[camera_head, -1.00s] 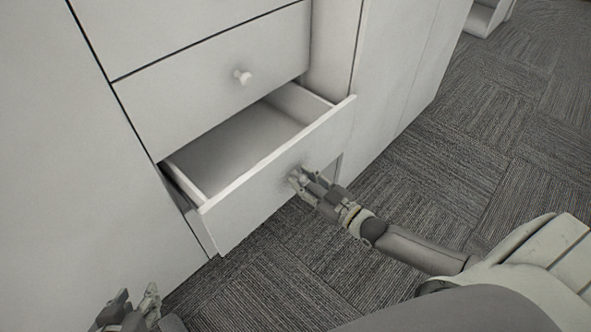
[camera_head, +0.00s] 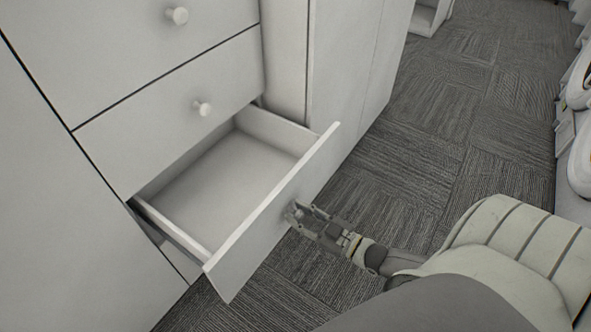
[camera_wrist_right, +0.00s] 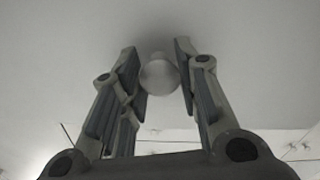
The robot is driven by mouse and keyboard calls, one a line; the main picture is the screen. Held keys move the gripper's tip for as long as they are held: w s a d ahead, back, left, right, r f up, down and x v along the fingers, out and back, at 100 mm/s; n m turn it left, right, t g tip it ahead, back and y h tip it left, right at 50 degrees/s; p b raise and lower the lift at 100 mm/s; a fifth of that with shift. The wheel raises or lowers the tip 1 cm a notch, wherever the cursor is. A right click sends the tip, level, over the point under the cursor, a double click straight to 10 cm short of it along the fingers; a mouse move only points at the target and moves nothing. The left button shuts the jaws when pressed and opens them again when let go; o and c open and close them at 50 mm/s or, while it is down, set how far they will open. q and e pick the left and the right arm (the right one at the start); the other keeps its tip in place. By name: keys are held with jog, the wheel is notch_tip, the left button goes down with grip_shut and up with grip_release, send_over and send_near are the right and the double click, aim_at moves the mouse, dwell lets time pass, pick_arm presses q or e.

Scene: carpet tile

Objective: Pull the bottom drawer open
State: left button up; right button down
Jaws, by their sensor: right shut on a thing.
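The bottom drawer (camera_head: 258,238) of the white cabinet stands well out from the cabinet front, and its inside looks empty. My right gripper (camera_head: 297,212) is at the middle of the drawer's front, shut on its round knob. In the right wrist view the drawer knob (camera_wrist_right: 159,76) sits between the two fingers of the right gripper (camera_wrist_right: 160,80), with the drawer front (camera_wrist_right: 240,50) filling the background. In the head view the gripper mostly hides the knob. My left gripper is not in view.
A closed drawer with a knob (camera_head: 202,108) is directly above, and another knob (camera_head: 177,16) sits higher. The patterned carpet (camera_head: 430,150) is clear to the right of the cabinet. A white open unit (camera_head: 428,18) stands at the back.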

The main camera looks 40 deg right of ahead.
jog(key=shift+s+f, duration=0.1)
jog(key=shift+s, duration=0.05)
jog(key=c, duration=1.1)
grip_release()
jog(key=v, duration=1.2)
jog(key=shift+a, duration=0.1)
